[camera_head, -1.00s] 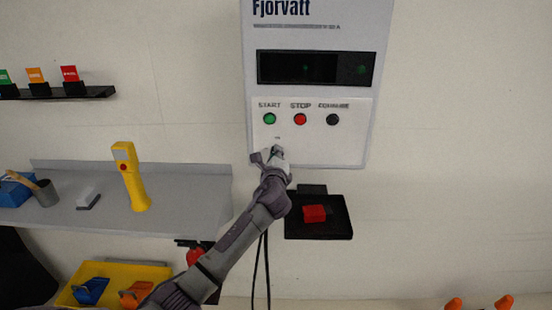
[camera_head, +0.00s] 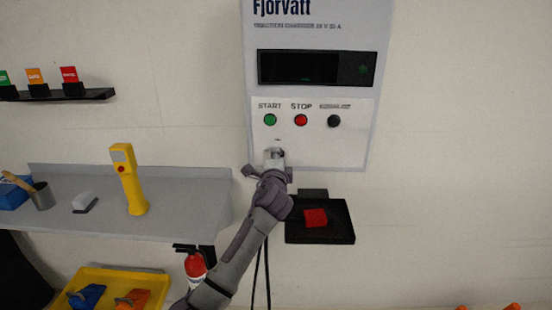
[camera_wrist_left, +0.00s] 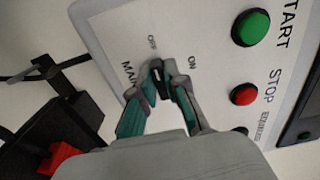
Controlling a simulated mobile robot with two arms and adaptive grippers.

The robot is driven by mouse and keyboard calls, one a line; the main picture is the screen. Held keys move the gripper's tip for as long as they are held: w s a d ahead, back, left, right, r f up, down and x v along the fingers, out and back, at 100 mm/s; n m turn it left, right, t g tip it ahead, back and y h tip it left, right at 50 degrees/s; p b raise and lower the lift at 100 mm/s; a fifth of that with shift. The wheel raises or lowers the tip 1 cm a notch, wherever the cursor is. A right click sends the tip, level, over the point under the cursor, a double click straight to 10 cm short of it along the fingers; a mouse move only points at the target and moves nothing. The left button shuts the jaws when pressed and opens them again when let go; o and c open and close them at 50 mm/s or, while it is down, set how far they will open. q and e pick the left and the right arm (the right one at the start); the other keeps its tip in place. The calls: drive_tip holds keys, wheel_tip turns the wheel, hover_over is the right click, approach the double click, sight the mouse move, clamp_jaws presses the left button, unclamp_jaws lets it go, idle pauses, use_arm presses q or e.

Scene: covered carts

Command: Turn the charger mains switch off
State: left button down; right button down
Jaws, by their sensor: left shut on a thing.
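The white charger (camera_head: 315,155) hangs on the wall, with green START, red STOP and dark buttons under its dark display. Its black mains switch (camera_wrist_left: 158,76) shows in the left wrist view, beside the OFF, ON and MAINS labels. My left gripper (camera_head: 273,155) is at the charger's lower left panel. In the left wrist view its fingertips (camera_wrist_left: 160,78) are shut on the switch. The visible part of the switch appears to point towards OFF, but the fingers hide part of it. My right gripper is not in view.
A black tray (camera_head: 344,232) with a red block (camera_head: 315,217) is just below the charger. A grey shelf (camera_head: 180,190) at left holds a yellow handheld device (camera_head: 127,180). Cables hang below the charger. A yellow bin (camera_head: 150,281) is at lower left.

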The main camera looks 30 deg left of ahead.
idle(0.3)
use_arm(q)
drive_tip(key=c, duration=1.2)
unclamp_jaws()
drive_tip(key=v, duration=1.2)
drive_tip(key=shift+f, duration=0.15)
